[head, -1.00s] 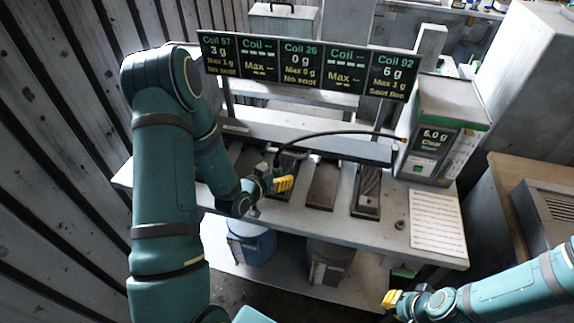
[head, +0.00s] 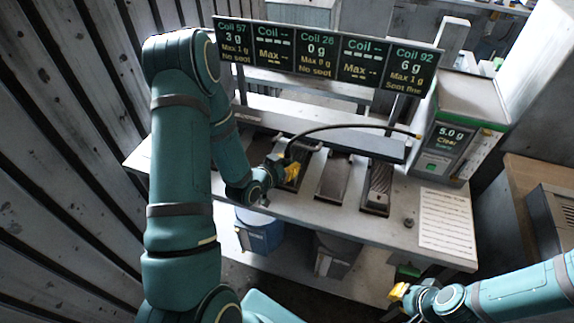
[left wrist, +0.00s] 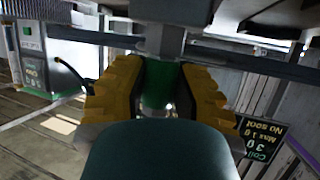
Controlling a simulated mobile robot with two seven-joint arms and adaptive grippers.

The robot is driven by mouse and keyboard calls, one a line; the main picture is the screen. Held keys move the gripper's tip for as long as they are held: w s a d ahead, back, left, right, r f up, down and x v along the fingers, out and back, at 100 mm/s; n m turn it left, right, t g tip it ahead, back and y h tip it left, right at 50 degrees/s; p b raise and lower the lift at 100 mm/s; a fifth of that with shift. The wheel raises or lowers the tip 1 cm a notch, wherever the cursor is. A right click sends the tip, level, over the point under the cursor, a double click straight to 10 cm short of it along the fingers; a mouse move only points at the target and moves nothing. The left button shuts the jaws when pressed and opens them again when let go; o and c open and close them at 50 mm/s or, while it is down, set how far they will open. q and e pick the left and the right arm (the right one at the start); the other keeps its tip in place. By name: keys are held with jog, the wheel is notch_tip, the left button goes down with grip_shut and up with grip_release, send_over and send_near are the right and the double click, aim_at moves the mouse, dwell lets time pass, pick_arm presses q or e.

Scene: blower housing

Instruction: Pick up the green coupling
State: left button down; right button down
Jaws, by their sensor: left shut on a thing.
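The green coupling (left wrist: 158,88) shows in the left wrist view between the two yellow fingers of my left gripper (left wrist: 160,76). The fingers are shut on its sides, and a grey cylindrical part adjoins it. In the head view my left gripper (head: 290,172) is low over the left part of the bench, by the end of the black hose (head: 345,127). There the coupling is hidden by the fingers and wrist. My right gripper (head: 398,292) is below the bench's front right corner; its finger opening is too small to judge.
The bench (head: 300,207) bears several dark trays, one of them (head: 333,177) right of my left gripper. A display panel (head: 325,55) hangs above. A box with a readout (head: 448,138) and a paper sheet (head: 447,220) are at right. Bins (head: 258,235) stand below.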

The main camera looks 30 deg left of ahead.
aim_at(288, 150)
pick_arm(q)
jog(key=shift+w+r, duration=0.1)
jog(key=shift+r, duration=0.6)
notch_tip(288, 150, up, 9)
jog(key=shift+f, duration=0.2)
pick_arm(e)
jog(key=shift+r, duration=0.2)
pick_arm(q)
jog(key=shift+f, duration=0.1)
dwell(1.1)
